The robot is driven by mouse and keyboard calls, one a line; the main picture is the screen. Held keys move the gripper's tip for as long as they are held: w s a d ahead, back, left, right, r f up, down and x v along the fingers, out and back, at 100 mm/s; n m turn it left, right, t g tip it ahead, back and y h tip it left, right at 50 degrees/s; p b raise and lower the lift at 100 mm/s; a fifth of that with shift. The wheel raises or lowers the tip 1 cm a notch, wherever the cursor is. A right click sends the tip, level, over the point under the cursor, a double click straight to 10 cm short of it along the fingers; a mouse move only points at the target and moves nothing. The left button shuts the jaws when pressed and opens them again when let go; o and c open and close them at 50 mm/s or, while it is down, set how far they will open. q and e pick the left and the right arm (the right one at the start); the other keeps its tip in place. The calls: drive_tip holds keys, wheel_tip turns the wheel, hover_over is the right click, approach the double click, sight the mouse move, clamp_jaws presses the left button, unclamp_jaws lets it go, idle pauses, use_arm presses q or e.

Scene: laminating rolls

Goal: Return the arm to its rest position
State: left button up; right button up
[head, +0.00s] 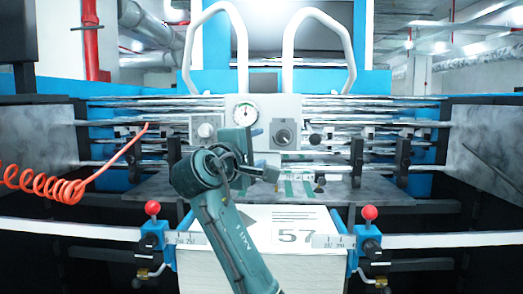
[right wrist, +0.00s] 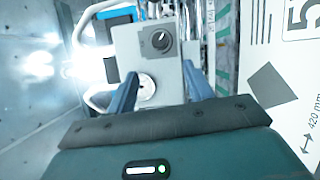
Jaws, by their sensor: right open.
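My right arm (head: 232,235) reaches up from the bottom of the head view, in front of the machine. My right gripper (head: 246,150) is in front of the grey control panel (head: 290,108), below the round dial gauge (head: 245,113). In the right wrist view its two blue-grey fingers (right wrist: 161,88) are spread apart, with nothing seen held between them. The panel's black knob (right wrist: 161,40) and the gauge (right wrist: 146,87) show beyond the fingers. The gripper's distance from the panel is hard to tell. My left gripper is not in view.
A white paper stack (head: 290,225) marked 57 lies below the gripper. Red-knobbed clamps stand at its left (head: 152,208) and right (head: 369,212). Metal rollers (head: 370,103) run across behind. An orange coiled hose (head: 60,187) hangs at left. White tube handles (head: 318,20) rise above the panel.

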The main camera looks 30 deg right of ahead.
idle(0.4)
drive_tip(key=s+a+f+g+y, duration=0.1)
drive_tip(key=s+f+y, duration=0.25)
drive_tip(key=f, duration=1.15)
drive_tip(key=s+a+f+y, duration=0.15)
drive_tip(key=f+y, duration=0.25)
drive_tip(key=f, duration=1.2)
drive_tip(key=s+a+f+m+g+y, duration=0.2)
drive_tip(key=s+f+m+g+y, duration=0.15)
drive_tip(key=s+f, duration=0.9)
drive_tip(key=s+a+f+m+g+y, duration=0.1)
drive_tip(key=s+a+f+y, duration=0.15)
drive_tip(key=s, duration=0.55)
drive_tip(key=s+a+f+m+g+y, duration=0.1)
drive_tip(key=s+f+m+g, duration=0.15)
drive_tip(key=s, duration=0.55)
drive_tip(key=w+a+f+n+t+y, duration=0.1)
drive_tip(key=w+a+f+t+y, duration=0.2)
drive_tip(key=w+a+f+t, duration=0.2)
drive_tip(key=a+f+t, duration=0.1)
drive_tip(key=t, duration=0.1)
drive_tip(key=shift+w+a+n+t+y+p, duration=0.15)
drive_tip(key=shift+a+n+t+y+p, duration=0.1)
drive_tip(key=shift+n+t+y+p, duration=0.15)
